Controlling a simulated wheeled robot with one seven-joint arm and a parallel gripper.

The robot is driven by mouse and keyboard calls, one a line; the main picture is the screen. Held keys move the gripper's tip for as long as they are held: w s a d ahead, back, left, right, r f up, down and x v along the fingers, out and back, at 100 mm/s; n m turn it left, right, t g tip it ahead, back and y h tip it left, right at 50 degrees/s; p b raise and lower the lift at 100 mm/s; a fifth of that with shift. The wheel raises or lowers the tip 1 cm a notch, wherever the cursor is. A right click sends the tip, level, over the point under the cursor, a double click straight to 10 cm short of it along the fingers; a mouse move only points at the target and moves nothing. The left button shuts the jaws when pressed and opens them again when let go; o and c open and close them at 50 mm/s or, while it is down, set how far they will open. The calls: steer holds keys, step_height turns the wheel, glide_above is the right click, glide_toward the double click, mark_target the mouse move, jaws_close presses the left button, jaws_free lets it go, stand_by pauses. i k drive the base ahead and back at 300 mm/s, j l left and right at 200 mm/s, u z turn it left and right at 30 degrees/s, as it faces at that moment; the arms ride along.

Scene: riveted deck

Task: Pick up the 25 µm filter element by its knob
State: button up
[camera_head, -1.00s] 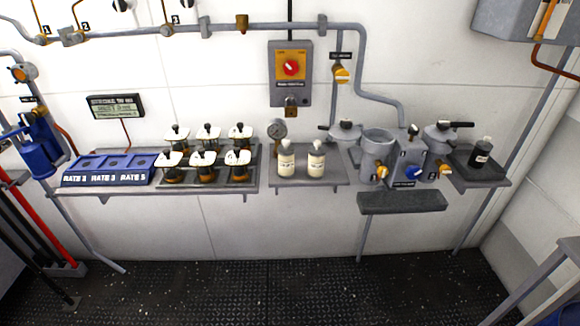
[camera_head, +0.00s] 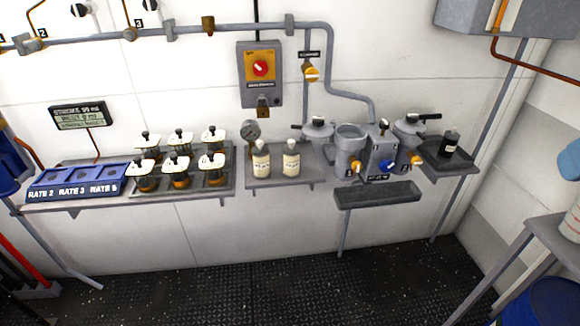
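Several knob-topped pieces stand in two rows on a dark tray (camera_head: 228,186) on the left shelf. Each has a black knob, a white tag-like plate and an amber and black body. They look like filter elements: front left (camera_head: 146,176), front middle (camera_head: 178,172), front right (camera_head: 212,168), and a back row behind them. The markings on their plates are too small to read, so I cannot tell which is the 25 µm one. My gripper is not in view.
A blue block (camera_head: 78,180) marked RATE is left of the tray. Two white bottles (camera_head: 261,160) stand on the middle shelf. A grey filter unit (camera_head: 382,150) has an open pot (camera_head: 349,148). A side table (camera_head: 545,235) is at right. The dark floor (camera_head: 240,285) in front is clear.

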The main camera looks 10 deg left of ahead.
mark_target(291, 151)
steer(key=i+l+u, duration=0.15)
steer(key=i+u, duration=0.2)
steer(key=i+l+u, duration=0.25)
steer(key=u, duration=0.15)
steer(key=i+l+u, duration=0.35)
steer(key=i+l, duration=0.05)
